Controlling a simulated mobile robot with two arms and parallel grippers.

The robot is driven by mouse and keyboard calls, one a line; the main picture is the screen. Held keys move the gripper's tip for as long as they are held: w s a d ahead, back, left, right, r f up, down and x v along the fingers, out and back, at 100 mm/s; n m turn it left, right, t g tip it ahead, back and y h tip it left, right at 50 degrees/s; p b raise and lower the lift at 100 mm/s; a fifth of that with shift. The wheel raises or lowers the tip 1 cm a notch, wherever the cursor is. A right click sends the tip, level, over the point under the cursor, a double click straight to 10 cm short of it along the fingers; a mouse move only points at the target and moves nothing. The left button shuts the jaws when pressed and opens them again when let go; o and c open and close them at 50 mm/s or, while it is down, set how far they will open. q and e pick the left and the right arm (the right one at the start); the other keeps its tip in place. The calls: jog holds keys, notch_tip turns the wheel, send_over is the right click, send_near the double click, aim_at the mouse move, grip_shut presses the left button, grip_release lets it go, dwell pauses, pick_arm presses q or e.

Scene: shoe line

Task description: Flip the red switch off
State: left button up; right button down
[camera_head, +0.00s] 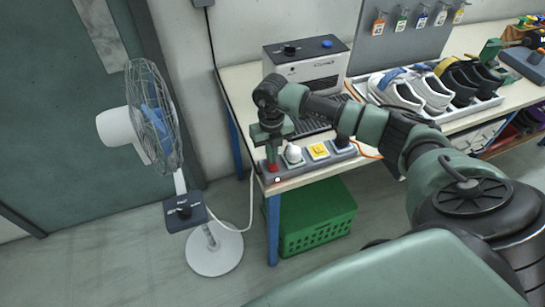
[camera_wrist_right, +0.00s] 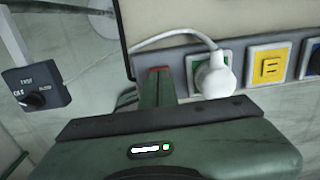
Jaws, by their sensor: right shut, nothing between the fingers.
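The red switch (camera_head: 272,166) is at the left end of a grey power strip (camera_head: 281,184) on the table's front left corner. Only a thin red part of the switch (camera_wrist_right: 158,69) shows in the right wrist view, just beyond my fingertips. My right gripper (camera_head: 271,153) points down with its fingers shut and empty, right over the switch. Its fingers (camera_wrist_right: 157,88) hide most of the switch; whether they touch it or which way it is tilted I cannot tell. My left gripper is not in view.
A white plug (camera_head: 293,154) sits in the strip beside the switch, then a yellow socket (camera_head: 319,151). A grey machine (camera_head: 306,66) stands behind. A fan (camera_head: 152,115) is left of the table, and a green crate (camera_head: 318,217) is below. Shoes fill a tray (camera_head: 455,112) to the right.

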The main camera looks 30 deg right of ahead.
jog(key=shift+s+f+b, duration=0.1)
jog(key=shift+f+b, duration=0.2)
jog(key=shift+f, duration=0.1)
jog(key=shift+r+p, duration=0.75)
jog(key=shift+r, duration=0.15)
jog(key=shift+r+p, duration=1.65)
jog(key=shift+r, duration=1)
